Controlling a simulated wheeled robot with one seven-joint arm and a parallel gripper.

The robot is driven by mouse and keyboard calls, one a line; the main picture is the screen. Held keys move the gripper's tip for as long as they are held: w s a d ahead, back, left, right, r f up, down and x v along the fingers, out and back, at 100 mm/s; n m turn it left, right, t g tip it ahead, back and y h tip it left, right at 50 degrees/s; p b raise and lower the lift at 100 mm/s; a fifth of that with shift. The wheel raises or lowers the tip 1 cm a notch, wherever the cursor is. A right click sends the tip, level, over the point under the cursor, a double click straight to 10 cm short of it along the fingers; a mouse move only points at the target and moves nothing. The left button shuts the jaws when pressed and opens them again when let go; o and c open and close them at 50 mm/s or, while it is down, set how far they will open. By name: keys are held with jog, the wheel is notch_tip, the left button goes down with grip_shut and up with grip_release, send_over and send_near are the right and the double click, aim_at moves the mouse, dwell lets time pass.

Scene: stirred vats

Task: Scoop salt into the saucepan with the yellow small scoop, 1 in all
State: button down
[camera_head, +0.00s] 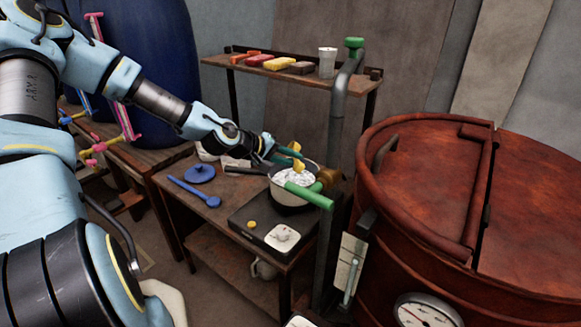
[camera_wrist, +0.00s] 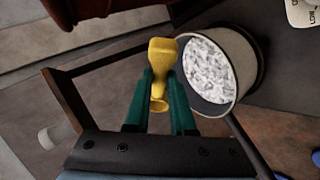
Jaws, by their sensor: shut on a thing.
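My gripper (camera_head: 290,157) has teal fingers and is shut on the yellow small scoop (camera_head: 298,166). It holds the scoop just above the far side of the saucepan (camera_head: 288,208). In the wrist view the scoop (camera_wrist: 162,56) sits between the fingertips (camera_wrist: 161,82), beside the saucepan's rim (camera_wrist: 232,104). The saucepan is pale with a dark handle and holds white grainy stuff (camera_wrist: 208,68). I cannot tell whether the scoop has salt in it. No separate salt container can be made out for sure; a white object is partly hidden behind my arm.
The saucepan stands on a dark hot plate (camera_head: 251,226) on a wooden table. A green lever (camera_head: 310,196) crosses in front of it, near a grey pipe (camera_head: 341,95). A blue ladle (camera_head: 195,191) lies left. A shelf (camera_head: 228,63) stands behind; a red vat (camera_head: 430,220) is right.

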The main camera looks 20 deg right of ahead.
jog(key=shift+d+y+b, duration=0.15)
jog(key=shift+y+b, duration=0.45)
jog(key=shift+b, duration=0.4)
jog(key=shift+s+d+r+m+t+y, duration=0.15)
jog(key=shift+m+y, duration=0.1)
jog(key=shift+y, duration=0.2)
jog(key=shift+d+r+m+t+y, duration=0.15)
jog(key=shift+m+y, duration=0.1)
jog(key=shift+y, duration=0.2)
jog(key=shift+b, duration=0.3)
jog(key=shift+f+y+b, duration=0.1)
jog(key=shift+y+b, duration=0.25)
jog(key=shift+y, duration=0.15)
jog(key=shift+y+b, duration=0.4)
jog(key=shift+b, duration=0.25)
jog(key=y+b, duration=0.1)
jog(key=b, duration=0.1)
jog(key=m+t+y+b, duration=0.1)
jog(key=shift+s+d+b, duration=0.1)
jog(key=shift+d+b, duration=0.2)
jog(key=shift+b, duration=0.1)
jog(key=shift+d+r+y+b, duration=0.15)
jog(key=shift+r+y+b, duration=0.1)
jog(key=shift+y+b, duration=0.55)
jog(key=shift+t+y, duration=0.3)
jog(key=shift+y, duration=0.3)
